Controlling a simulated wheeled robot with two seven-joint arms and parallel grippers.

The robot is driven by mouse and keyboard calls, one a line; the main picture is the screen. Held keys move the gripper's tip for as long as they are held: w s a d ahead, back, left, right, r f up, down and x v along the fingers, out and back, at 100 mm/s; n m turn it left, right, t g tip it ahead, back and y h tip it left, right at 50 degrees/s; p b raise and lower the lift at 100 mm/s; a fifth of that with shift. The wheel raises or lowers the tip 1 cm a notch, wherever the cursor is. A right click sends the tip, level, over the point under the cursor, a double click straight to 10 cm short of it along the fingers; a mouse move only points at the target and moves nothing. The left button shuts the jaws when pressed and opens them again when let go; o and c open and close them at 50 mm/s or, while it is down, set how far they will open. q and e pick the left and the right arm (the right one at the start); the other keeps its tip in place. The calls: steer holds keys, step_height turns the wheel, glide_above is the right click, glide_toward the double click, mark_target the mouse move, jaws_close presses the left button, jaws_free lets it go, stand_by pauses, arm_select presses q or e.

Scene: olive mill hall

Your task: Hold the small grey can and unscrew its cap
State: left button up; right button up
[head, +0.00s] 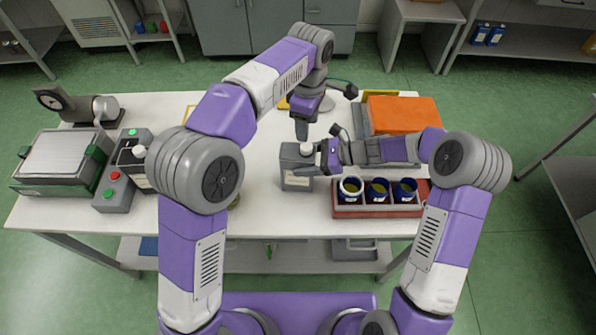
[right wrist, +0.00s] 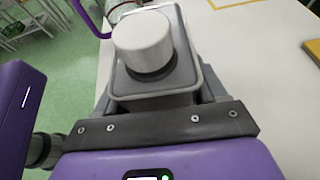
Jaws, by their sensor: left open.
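The small grey can (head: 296,183) stands upright near the middle of the white table. Its round white cap (right wrist: 143,42) sits on top in the right wrist view. My right gripper (head: 308,166) reaches in from the right with its fingers on either side of the can and looks shut on it. In the right wrist view the can (right wrist: 180,72) is close up between the fingers, which are partly hidden behind a dark bar. My left gripper (head: 303,128) is open and empty, pointing down just above and behind the cap, apart from it.
A red tray (head: 376,211) with three cups stands right of the can. An orange box (head: 403,113) is at the back right.

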mark_target(306, 146)
jaws_close()
arm_select(q)
steer(key=m, duration=4)
steer(key=shift+m, duration=0.3)
steer(key=shift+f, duration=4)
